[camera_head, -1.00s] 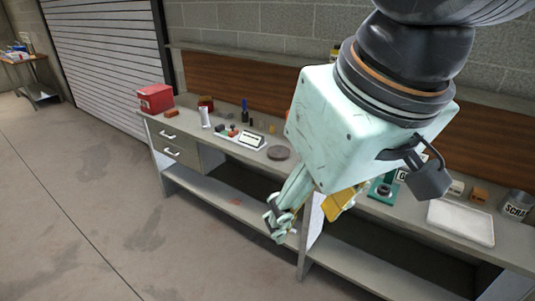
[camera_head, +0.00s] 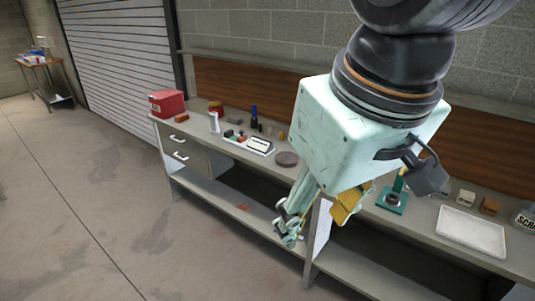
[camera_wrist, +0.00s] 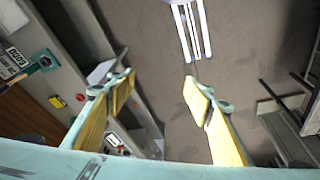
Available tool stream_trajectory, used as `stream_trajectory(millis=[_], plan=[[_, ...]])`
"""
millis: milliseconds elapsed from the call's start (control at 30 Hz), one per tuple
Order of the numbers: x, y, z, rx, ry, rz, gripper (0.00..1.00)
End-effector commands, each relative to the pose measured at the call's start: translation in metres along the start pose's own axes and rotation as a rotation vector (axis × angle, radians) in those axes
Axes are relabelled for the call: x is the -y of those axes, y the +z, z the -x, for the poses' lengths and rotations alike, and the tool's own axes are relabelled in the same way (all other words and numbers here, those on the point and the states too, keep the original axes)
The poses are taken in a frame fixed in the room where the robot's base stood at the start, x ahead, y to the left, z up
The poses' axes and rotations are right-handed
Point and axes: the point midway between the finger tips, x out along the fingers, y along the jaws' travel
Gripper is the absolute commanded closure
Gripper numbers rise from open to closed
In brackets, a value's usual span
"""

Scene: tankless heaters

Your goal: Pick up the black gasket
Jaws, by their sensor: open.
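I cannot pick out the black gasket for certain. A dark round disc (camera_head: 286,159) lies flat on the workbench, left of my arm. A teal fixture (camera_head: 391,202) with a dark ring on it stands right of my arm. Several small dark and red pieces lie by a white labelled holder (camera_head: 260,146); they are too small to identify. My gripper (camera_head: 288,226) hangs in front of the bench's edge, apart from these things. In the wrist view, my gripper (camera_wrist: 160,90) has its yellow-padded fingers wide apart, with only floor between them.
The grey workbench (camera_head: 340,196) has a drawer unit and a lower shelf. A red box (camera_head: 167,103) stands at its left end, and a pale tray (camera_head: 471,232) lies at the right. The floor (camera_head: 110,220) in front is clear. A roller shutter (camera_head: 115,70) is behind.

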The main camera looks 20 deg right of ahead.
Motion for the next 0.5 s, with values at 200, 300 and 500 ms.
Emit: stream_trajectory(millis=[200,300,500], plan=[[-0.019,-0.008,-0.015,0.075,0.050,0.037,0.53],[-0.030,-0.012,-0.021,0.113,0.076,0.057,0.53],[-0.052,-0.019,-0.035,0.191,0.127,0.098,0.53]])
